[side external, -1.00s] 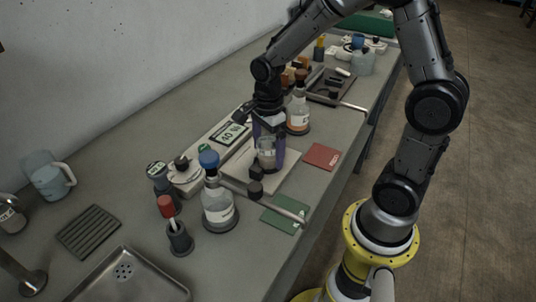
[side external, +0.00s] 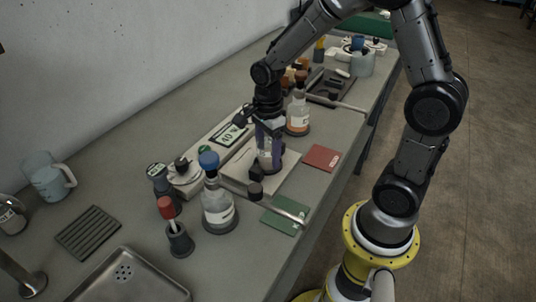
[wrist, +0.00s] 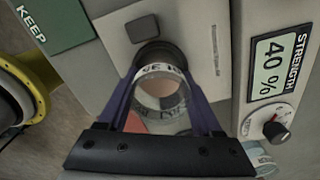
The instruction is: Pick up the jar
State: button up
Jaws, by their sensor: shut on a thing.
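The jar is a small clear glass vessel with dark lettering around it; it shows in the wrist view (wrist: 162,95) between my fingers. In the side external view the jar (side external: 265,160) is mostly hidden by the fingers. My gripper (side external: 269,158) points down over the pale flat plate (side external: 288,183), with its purple fingers on both sides of the jar. In the wrist view my gripper (wrist: 160,100) is shut on the jar. I cannot tell whether the jar's base touches the plate.
A blue-capped bottle (side external: 218,208) and a red-topped holder (side external: 179,238) stand to the left. A strength dial unit (wrist: 275,130) lies beside the plate. Red (side external: 322,157) and green (side external: 284,220) booklets lie near the front edge.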

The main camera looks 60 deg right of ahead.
jog(key=shift+r, duration=0.15)
jog(key=shift+r, duration=1.05)
jog(key=s+a+r, duration=0.1)
jog(key=s+r, duration=0.9)
jog(key=s, duration=0.3)
jog(key=shift+s+a+r+m, duration=0.2)
jog(key=shift+a+r+m, duration=0.05)
jog(key=shift+a+m, duration=0.1)
